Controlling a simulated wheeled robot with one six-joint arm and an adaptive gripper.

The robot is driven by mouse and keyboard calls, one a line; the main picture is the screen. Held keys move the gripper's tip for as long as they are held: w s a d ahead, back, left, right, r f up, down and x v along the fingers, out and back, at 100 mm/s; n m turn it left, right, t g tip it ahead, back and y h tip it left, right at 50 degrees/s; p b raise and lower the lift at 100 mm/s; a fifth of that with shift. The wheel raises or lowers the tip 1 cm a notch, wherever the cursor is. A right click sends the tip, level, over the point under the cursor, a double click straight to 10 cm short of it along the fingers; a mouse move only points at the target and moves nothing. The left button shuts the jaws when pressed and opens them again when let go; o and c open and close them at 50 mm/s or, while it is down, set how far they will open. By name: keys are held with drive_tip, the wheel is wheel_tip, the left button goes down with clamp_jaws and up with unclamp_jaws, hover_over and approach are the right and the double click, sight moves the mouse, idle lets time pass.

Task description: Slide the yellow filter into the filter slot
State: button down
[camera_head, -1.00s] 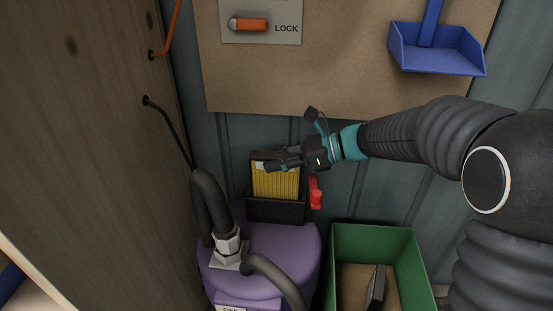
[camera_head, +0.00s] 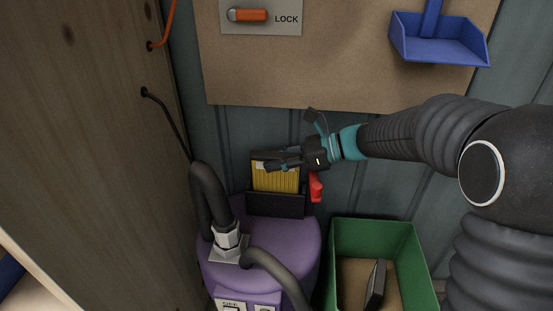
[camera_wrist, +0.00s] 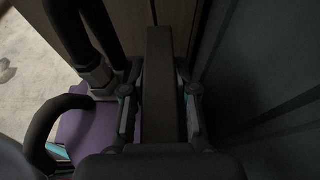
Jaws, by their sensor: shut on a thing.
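The yellow filter (camera_head: 275,179) is a pleated panel with a dark frame, upright above the purple machine (camera_head: 262,251). Its lower part is hidden behind the front wall of the dark filter slot (camera_head: 276,206) on top of the machine, so it sits partly in the slot. My gripper (camera_head: 284,164) is shut on the filter's upper part, coming from the right. In the wrist view, the filter's dark top edge (camera_wrist: 160,85) runs between my two fingers. How deep it sits inside the slot is hidden.
A red lever (camera_head: 316,186) is just right of the slot. Thick grey hoses (camera_head: 209,200) rise at the left. A green bin (camera_head: 375,227) with a dark panel (camera_head: 376,286) inside stands at the right. A blue dustpan (camera_head: 438,40) hangs on the board behind.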

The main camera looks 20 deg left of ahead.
drive_tip(key=c, duration=0.8)
unclamp_jaws()
drive_tip(key=shift+f, duration=0.1)
drive_tip(key=shift+d, duration=0.1)
drive_tip(key=v, duration=1.2)
drive_tip(key=s+d+f+n+t+h, duration=0.1)
drive_tip(key=s+d+n+t+h, duration=0.2)
drive_tip(key=s+d, duration=0.4)
drive_tip(key=s+d+f+n+t+h, duration=0.1)
drive_tip(key=s+d+n+t+h, duration=0.2)
drive_tip(key=d, duration=0.9)
drive_tip(key=s+d+f+n+t+h, duration=0.2)
drive_tip(key=s+d+n+h, duration=0.5)
drive_tip(key=s, duration=0.4)
drive_tip(key=shift+s+d+n+t, duration=0.1)
drive_tip(key=shift+d+n+t, duration=0.7)
drive_tip(key=shift+d, duration=0.6)
